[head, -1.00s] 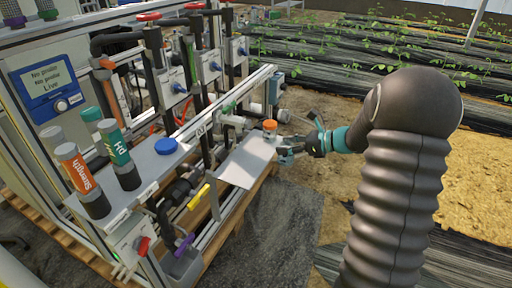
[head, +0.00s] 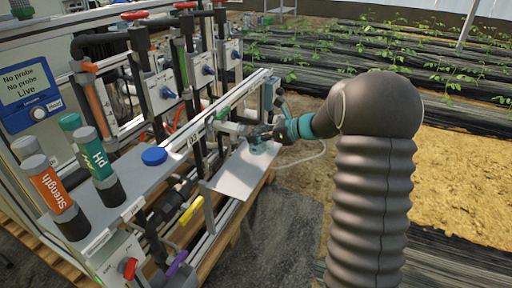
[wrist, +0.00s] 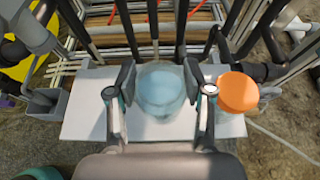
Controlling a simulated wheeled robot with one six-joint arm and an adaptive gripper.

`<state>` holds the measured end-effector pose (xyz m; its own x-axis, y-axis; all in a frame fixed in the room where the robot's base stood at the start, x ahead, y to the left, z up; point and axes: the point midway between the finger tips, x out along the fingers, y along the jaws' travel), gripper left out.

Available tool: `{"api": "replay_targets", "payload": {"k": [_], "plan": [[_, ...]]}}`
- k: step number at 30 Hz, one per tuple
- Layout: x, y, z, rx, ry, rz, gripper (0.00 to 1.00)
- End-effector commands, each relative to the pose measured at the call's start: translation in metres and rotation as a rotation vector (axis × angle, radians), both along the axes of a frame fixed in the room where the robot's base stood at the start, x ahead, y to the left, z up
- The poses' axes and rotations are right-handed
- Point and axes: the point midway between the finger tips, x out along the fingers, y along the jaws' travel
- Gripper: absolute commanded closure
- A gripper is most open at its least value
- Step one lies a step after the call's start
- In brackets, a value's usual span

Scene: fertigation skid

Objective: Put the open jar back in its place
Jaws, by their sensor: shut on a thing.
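The open jar (wrist: 160,90) is clear, lidless and pale blue inside. In the wrist view it sits between the two fingers of my gripper (wrist: 160,82), which is shut on its sides. In the head view my gripper (head: 262,136) is over the far end of the white plate (head: 238,180), and the jar is mostly hidden there. I cannot tell whether the jar touches the plate.
A blue lid (head: 153,156) lies on the grey shelf. Probe holders marked Strength (head: 53,190) and pH (head: 96,158) stand at its near end. Pipes and valves (head: 195,75) crowd behind the plate. Open ground lies to the right.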

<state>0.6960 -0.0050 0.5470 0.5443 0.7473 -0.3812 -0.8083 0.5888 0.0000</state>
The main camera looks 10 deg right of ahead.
Motion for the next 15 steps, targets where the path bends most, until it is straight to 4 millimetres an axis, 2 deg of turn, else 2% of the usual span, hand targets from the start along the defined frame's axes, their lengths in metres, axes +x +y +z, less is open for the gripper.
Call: {"api": "replay_targets", "payload": {"k": [5,12,15], "plan": [[0.004,0.006,-0.007,0.0,0.0,0.001,0.94],[0.004,0.006,-0.037,0.001,0.003,0.001,0.94],[0.004,0.006,-0.045,0.001,0.001,0.001,0.94]]}}
